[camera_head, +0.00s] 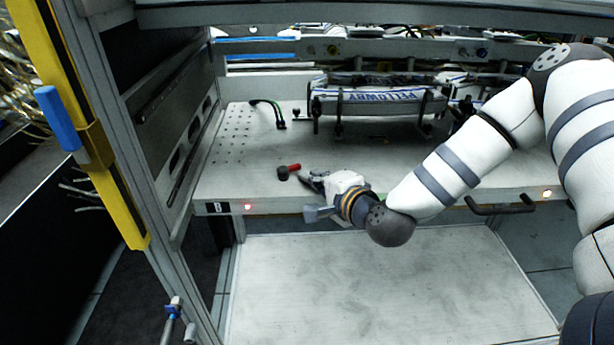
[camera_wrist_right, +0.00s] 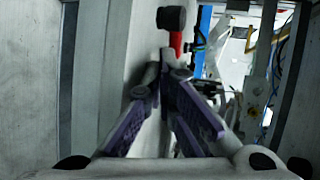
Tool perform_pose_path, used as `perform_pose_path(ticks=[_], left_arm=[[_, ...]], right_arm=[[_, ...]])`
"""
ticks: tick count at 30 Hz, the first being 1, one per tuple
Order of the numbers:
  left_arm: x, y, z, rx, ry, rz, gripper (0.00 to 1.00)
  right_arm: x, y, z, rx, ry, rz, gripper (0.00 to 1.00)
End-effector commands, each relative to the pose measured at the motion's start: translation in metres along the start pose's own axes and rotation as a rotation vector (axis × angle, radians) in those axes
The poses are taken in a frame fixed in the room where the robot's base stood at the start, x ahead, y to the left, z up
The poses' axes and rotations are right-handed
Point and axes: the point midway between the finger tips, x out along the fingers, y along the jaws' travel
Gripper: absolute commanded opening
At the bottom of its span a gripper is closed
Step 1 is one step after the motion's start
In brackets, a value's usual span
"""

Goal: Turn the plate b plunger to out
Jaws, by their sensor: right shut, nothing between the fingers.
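The plate b plunger, with a black knob and a red stem (camera_head: 293,168), is on the light grey plate (camera_head: 240,180) near its front left, above the B label (camera_head: 218,207). In the right wrist view the red stem (camera_wrist_right: 176,42) and black knob are just ahead of the fingertips. My right gripper (camera_head: 308,180) is shut and empty, just right of the plunger. I cannot tell whether the fingertips touch it. My left gripper is not in view.
A row of rollers with a printed label web (camera_head: 380,100) stands behind on the plate. The frame post is at left.

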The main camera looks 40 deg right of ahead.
Motion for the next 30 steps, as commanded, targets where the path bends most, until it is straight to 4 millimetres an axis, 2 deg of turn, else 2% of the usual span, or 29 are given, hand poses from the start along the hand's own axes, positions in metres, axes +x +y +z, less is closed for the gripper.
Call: perform_pose_path(ticks=[6,30], left_arm=[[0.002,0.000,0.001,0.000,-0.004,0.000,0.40],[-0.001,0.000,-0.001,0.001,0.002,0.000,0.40]], right_arm=[[0.017,-0.007,0.000,-0.001,0.000,-0.002,0.00],[0.022,-0.011,-0.002,-0.018,-0.076,-0.008,0.00]])
